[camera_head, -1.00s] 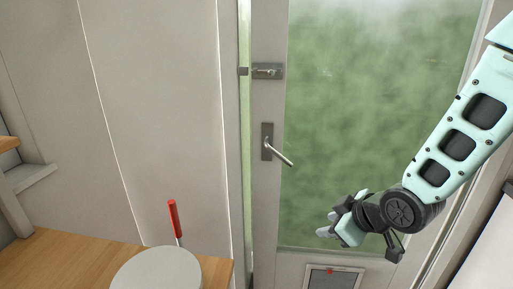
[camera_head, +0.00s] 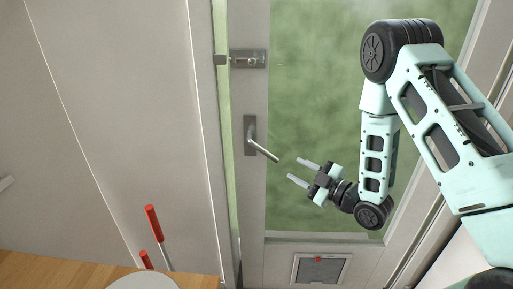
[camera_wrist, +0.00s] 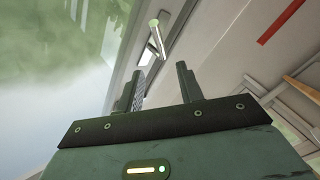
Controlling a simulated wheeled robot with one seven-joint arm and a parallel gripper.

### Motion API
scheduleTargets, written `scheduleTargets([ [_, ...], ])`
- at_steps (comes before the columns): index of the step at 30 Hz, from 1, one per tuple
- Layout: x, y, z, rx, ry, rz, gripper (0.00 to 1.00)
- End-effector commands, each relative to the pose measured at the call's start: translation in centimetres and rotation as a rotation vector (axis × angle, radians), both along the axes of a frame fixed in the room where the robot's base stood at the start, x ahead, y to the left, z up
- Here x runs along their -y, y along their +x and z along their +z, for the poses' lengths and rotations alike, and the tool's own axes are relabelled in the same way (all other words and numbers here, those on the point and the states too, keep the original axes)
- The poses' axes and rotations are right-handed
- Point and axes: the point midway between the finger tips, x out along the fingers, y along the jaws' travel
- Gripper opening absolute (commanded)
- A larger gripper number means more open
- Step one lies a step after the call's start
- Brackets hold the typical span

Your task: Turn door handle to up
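The door handle (camera_head: 262,149) is a light metal lever on a dark grey plate, on the left stile of a glazed door (camera_head: 253,200). It slopes down to the right. My gripper (camera_head: 297,170) is open and empty, just right of and slightly below the lever's free end, with its fingers pointing left toward it. They look apart from the handle. In the wrist view the handle (camera_wrist: 156,38) shows beyond and between the two open fingers (camera_wrist: 160,88).
A bolt latch (camera_head: 248,59) sits above the handle on the door. A small framed flap (camera_head: 320,269) is low on the door. A wooden worktop (camera_head: 60,272) with a round pale object (camera_head: 145,282) and red-handled tools (camera_head: 152,222) is at the lower left.

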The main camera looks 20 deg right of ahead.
Motion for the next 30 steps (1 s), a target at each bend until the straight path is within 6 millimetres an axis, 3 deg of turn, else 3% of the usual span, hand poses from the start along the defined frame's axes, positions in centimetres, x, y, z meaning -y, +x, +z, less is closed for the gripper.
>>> scheduleTargets([
  [18, -6.5, 10.7, 0.3, 0.000, 0.001, 0.001, 0.37],
  [24, -7.7, 12.8, 0.2, -0.001, 0.001, 0.001, 0.37],
  [30, -8.1, 13.5, 0.1, -0.002, 0.000, 0.000, 0.37],
])
